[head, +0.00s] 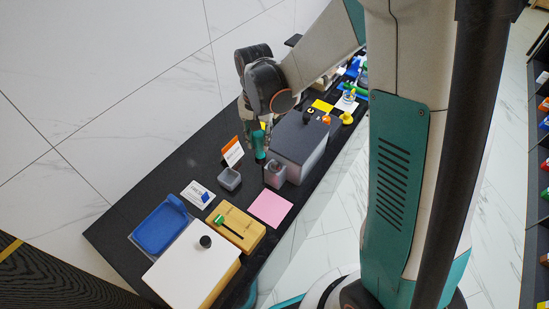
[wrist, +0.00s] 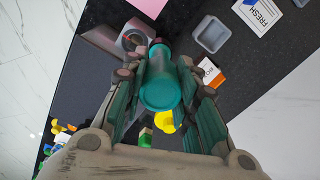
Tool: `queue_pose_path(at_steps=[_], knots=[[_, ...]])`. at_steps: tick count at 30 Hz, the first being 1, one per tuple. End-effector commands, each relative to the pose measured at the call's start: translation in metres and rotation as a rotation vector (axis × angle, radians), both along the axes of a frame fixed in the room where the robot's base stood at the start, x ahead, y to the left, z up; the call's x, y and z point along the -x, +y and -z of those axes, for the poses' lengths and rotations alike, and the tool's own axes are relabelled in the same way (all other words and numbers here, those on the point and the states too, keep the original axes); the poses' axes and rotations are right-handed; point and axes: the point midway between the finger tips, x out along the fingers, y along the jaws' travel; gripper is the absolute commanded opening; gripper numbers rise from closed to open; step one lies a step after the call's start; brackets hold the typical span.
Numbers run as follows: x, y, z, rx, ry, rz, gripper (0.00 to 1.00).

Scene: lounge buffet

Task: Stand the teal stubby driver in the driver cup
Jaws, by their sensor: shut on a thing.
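My gripper (head: 256,134) is shut on the teal stubby driver (head: 260,152), which hangs below the fingers above the dark counter. In the wrist view, my gripper (wrist: 160,68) has its fingers on both sides of the driver (wrist: 161,88), whose round teal end faces the camera. A grey holder with a round opening (head: 275,176) stands just below and right of the driver in the head view, apart from it. The driver's lower tip is hard to make out.
A small grey open bin (head: 229,180) and an orange-white sign (head: 232,153) stand left of the holder. A large grey box (head: 300,143) stands close on its right. A pink sheet (head: 270,208) lies flat in front. A yellow box (head: 237,229) and blue tray (head: 158,228) are farther left.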

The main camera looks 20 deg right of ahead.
Motion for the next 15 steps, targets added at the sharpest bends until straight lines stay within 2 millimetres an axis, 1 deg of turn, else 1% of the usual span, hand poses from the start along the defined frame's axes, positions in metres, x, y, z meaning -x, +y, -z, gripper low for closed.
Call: queue_pose_path(at_steps=[1, 15], knots=[[-0.004, 0.012, 0.007, 0.000, 0.000, -0.005, 0.00], [-0.036, 0.107, 0.036, -0.002, -0.001, -0.003, 0.00]])
